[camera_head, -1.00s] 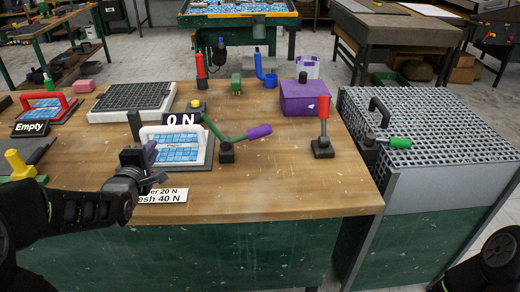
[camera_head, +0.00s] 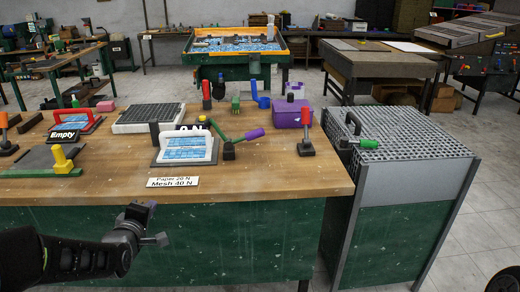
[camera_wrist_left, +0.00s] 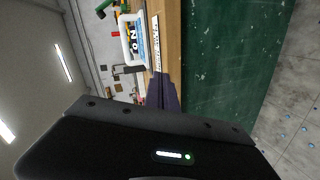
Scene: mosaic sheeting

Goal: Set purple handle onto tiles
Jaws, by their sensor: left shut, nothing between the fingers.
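The purple handle (camera_head: 254,134) is the grip of a green lever (camera_head: 232,142) on a dark base. It points up to the right, just right of the tiles, not over them. The blue tiles (camera_head: 186,152) lie on a board under a white arched handle (camera_head: 208,135), and also show in the wrist view, turned sideways. My left gripper (camera_head: 150,222) is shut and empty in front of the bench, below its top edge and apart from lever and tiles. Its dark purplish fingers (camera_wrist_left: 162,92) show in the wrist view. My right gripper is out of view.
A label (camera_head: 172,182) reads paper 20 N, mesh 40 N. A "0 N" sign stands behind the tiles. A purple box (camera_head: 290,114) and red-handled lever (camera_head: 306,128) stand right. A grated cabinet (camera_head: 420,145) adjoins the bench. The front right benchtop is clear.

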